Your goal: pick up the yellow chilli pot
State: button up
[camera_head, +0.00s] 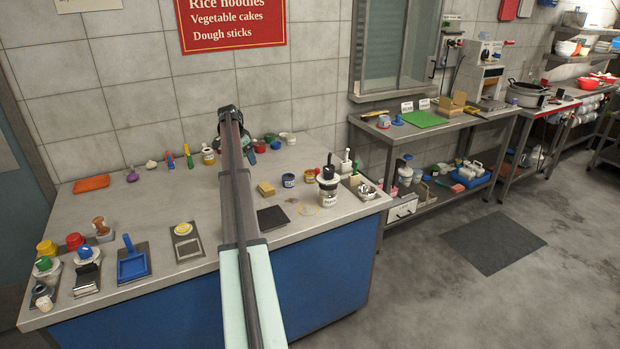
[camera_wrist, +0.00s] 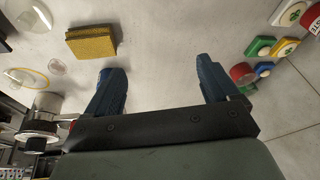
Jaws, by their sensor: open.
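I cannot tell for sure which thing is the yellow chilli pot. A yellow tub (camera_head: 46,248) stands at the counter's left end. In the wrist view a small yellow item with a white top (camera_wrist: 285,47) is among coloured pots at the upper right. My gripper (camera_wrist: 158,68) is open, its two blue fingers wide apart over bare counter, with nothing between them. In the head view my arm mostly hides it.
A yellow sponge (camera_head: 265,189), also in the wrist view (camera_wrist: 92,42), lies near a dark square mat (camera_head: 272,218). Several small pots line the wall. The counter's (camera_head: 150,205) middle left is largely clear.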

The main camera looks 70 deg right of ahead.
aim_at(310, 172)
jog(key=s+d+r+m+y, duration=0.2)
jog(key=s+d, duration=0.3)
jog(key=s, duration=0.7)
jog(key=s+d+r+m+y, duration=0.15)
jog(key=s+d, duration=0.45)
jog(key=s, duration=0.6)
jog(key=shift+t, duration=0.4)
jog(key=f, duration=1.4)
jog(key=shift+s+a, duration=0.15)
jog(key=shift+a, duration=0.15)
jog(key=shift+c, duration=0.5)
jog(key=c, duration=1.1)
